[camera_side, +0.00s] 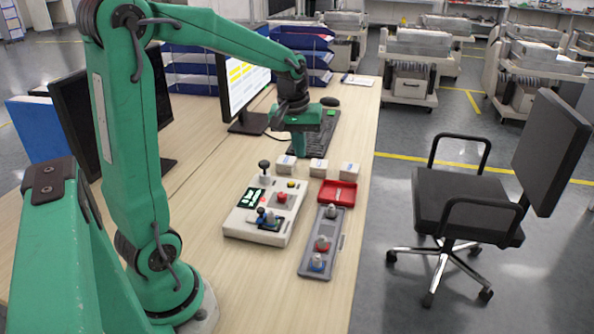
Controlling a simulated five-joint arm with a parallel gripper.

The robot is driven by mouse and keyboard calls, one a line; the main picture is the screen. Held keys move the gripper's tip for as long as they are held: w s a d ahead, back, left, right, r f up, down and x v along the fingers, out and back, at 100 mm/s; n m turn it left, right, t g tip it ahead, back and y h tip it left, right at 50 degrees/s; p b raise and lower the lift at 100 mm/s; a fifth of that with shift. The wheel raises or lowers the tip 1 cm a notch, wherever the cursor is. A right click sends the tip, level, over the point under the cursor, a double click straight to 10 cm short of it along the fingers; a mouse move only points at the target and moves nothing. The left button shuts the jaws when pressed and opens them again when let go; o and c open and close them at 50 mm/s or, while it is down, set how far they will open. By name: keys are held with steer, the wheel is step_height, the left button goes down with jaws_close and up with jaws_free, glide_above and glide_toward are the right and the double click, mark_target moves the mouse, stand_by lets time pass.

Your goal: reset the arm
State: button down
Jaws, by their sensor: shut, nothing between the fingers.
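My gripper (299,145) hangs at the end of the green arm, above the far part of the wooden table (226,258). Its fingers are shut and hold nothing. It points down just behind the white boxes, near the leftmost white box (285,163). In the picture its tip overlaps the near end of the black keyboard (322,128). I cannot tell whether the tip touches anything.
A control box (240,222) with buttons and a joystick stands nearer. Beside it lie a grey tray (310,262) with several knobs and a red tray (337,193). A monitor (245,82) stands behind left. An office chair (462,190) stands right of the table.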

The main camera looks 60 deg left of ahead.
steer(key=s+d+r+m+t, duration=0.3)
steer(key=s+d+m, duration=0.6)
steer(key=s+d, duration=0.4)
steer(key=shift+s+d+r+m+t+h, duration=0.3)
steer(key=shift+s+r+m+t, duration=0.1)
steer(key=shift+s+r, duration=0.35)
steer(key=c, duration=2.1)
jaws_free()
